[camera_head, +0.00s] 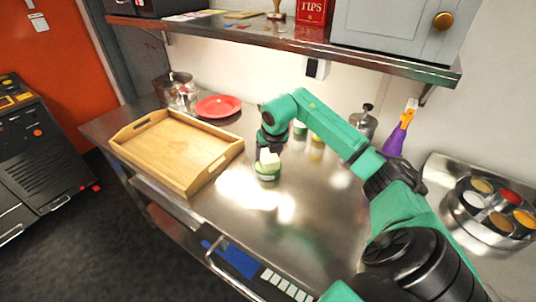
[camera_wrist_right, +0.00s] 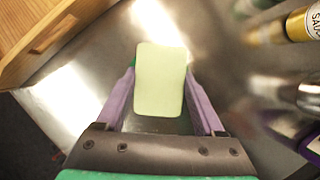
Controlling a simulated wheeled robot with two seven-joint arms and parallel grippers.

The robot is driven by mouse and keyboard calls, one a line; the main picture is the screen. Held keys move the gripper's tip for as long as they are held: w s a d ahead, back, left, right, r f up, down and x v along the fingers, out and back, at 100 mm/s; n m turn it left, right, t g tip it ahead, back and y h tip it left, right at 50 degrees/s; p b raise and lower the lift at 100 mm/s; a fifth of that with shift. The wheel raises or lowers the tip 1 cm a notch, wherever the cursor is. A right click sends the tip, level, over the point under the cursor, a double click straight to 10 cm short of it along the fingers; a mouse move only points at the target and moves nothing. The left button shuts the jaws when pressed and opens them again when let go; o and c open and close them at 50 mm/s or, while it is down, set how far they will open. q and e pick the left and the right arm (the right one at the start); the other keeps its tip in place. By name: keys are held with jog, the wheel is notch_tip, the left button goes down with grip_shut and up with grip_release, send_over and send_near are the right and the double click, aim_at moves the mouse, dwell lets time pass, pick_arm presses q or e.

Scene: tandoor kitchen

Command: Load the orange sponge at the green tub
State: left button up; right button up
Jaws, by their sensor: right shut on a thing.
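My right gripper (camera_head: 270,148) is shut on a pale yellow-green block, seemingly the sponge (camera_head: 269,158); no orange shows on it. In the right wrist view the sponge (camera_wrist_right: 160,80) sits upright between the two purple fingers (camera_wrist_right: 158,100). The green tub (camera_head: 267,174) stands on the steel counter directly below the sponge. I cannot tell whether the sponge touches the tub's top. In the wrist view the sponge hides nearly all of the tub. My left gripper is not in view.
A wooden tray (camera_head: 175,150) lies left of the tub. A red plate (camera_head: 218,106) and a metal pot (camera_head: 175,88) are behind it. Small jars (camera_head: 300,128), a purple bottle (camera_head: 395,140) and a round spice tin (camera_head: 490,208) stand right. A shelf (camera_head: 290,38) overhangs the back.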

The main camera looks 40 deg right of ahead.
aim_at(268, 155)
notch_tip(268, 155, up, 6)
jog(key=p, duration=0.3)
jog(key=shift+p, duration=0.3)
jog(key=shift+f, duration=0.1)
dwell(0.3)
